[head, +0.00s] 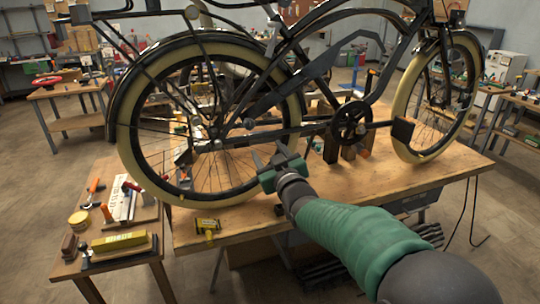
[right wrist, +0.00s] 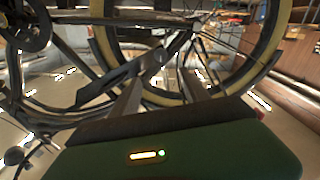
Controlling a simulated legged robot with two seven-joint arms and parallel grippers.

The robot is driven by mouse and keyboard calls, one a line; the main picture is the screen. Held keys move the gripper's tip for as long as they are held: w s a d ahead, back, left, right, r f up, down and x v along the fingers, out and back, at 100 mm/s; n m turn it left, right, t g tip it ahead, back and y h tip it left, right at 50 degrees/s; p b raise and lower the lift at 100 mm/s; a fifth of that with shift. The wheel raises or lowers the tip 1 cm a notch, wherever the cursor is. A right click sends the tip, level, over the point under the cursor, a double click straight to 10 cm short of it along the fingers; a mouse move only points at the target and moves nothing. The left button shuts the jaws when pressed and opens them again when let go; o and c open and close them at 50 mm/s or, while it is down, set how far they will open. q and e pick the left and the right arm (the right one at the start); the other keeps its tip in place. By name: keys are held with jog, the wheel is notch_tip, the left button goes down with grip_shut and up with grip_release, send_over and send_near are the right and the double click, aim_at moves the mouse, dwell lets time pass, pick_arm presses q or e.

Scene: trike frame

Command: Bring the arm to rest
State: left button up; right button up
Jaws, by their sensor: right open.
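The trike frame (head: 320,68) is dark and stands on a wooden workbench, with cream-tyred wheels. Its near wheel (head: 127,128) is at the left and another wheel (head: 408,110) is at the right. In the right wrist view the open right gripper (right wrist: 163,92) points toward the frame tubes and a wheel. I cannot tell whether the fingers touch the frame. My left gripper is not in view.
The workbench (head: 400,183) has a bare front edge, with a yellow and black tool (head: 207,226) near it. A small side table (head: 70,268) at the lower left holds a yellow block (head: 120,241), an orange-handled tool (head: 94,187) and other items. Floor is open at the left.

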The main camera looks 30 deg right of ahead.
jog(key=s+a+f+g+y+p, duration=0.1)
jog(key=s+a+f+g+p, duration=0.2)
jog(key=f, duration=0.4)
jog(key=s+a+f+g+y+p, duration=0.1)
jog(key=s+a+f+g+p, duration=0.1)
jog(key=s+a+f+g, duration=0.4)
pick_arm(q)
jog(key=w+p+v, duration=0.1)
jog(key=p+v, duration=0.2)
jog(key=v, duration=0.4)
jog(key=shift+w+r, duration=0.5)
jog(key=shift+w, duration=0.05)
pick_arm(e)
jog(key=s+a+f+g+y, duration=0.1)
jog(key=s+a+f+g, duration=0.2)
jog(key=s, duration=0.6)
jog(key=s+a+f+g, duration=0.3)
jog(key=s+f, duration=0.5)
jog(key=s, duration=0.1)
jog(key=shift+a+f+m+y, duration=0.25)
jog(key=shift+a+m+y, duration=0.1)
jog(key=shift+m+y, duration=0.05)
